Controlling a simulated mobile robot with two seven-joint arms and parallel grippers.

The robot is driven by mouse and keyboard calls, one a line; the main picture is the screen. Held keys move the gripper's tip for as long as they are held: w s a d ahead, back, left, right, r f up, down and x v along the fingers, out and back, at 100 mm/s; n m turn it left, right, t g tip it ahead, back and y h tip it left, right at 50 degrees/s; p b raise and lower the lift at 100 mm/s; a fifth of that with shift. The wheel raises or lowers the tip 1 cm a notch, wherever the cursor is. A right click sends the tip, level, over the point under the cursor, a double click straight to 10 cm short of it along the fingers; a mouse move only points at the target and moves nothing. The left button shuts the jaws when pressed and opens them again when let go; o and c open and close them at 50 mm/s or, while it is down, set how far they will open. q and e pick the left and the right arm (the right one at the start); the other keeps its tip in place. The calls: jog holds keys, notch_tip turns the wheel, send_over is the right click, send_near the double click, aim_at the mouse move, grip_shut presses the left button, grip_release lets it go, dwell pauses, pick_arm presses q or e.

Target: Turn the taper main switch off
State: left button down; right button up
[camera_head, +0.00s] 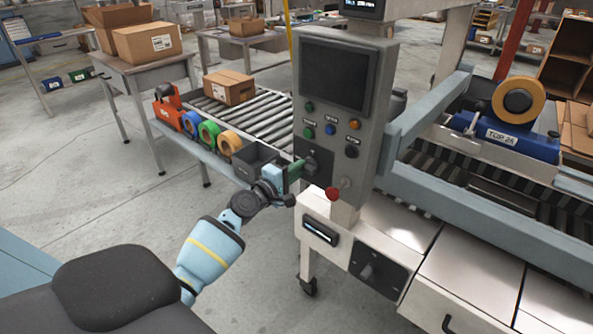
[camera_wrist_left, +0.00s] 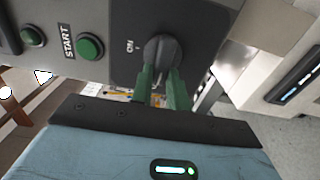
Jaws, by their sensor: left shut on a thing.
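The taper's grey control panel (camera_head: 336,110) stands upright in the middle of the head view. A black rotary switch knob (camera_head: 313,160) sits on a dark plate low on its left. My left gripper (camera_head: 298,170) reaches it from the left. In the left wrist view, the green fingers (camera_wrist_left: 160,84) are shut on the knob (camera_wrist_left: 163,48), one on each side. An ON mark shows left of the knob; its handle is partly hidden by the fingers, so its exact setting is unclear. My right gripper is out of view.
A red knob (camera_head: 332,194) sticks out just below the switch. A green START button (camera_wrist_left: 89,46) is beside it in the wrist view. Another black plate with a handle (camera_head: 376,271) is lower on the machine. Tape rolls (camera_head: 209,132) and a roller conveyor stand left.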

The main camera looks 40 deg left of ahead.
pick_arm(q)
jog(key=c, duration=1.4)
grip_release()
jog(key=shift+o, duration=0.2)
jog(key=s, duration=0.8)
jog(key=shift+a, duration=0.3)
jog(key=shift+w, duration=0.1)
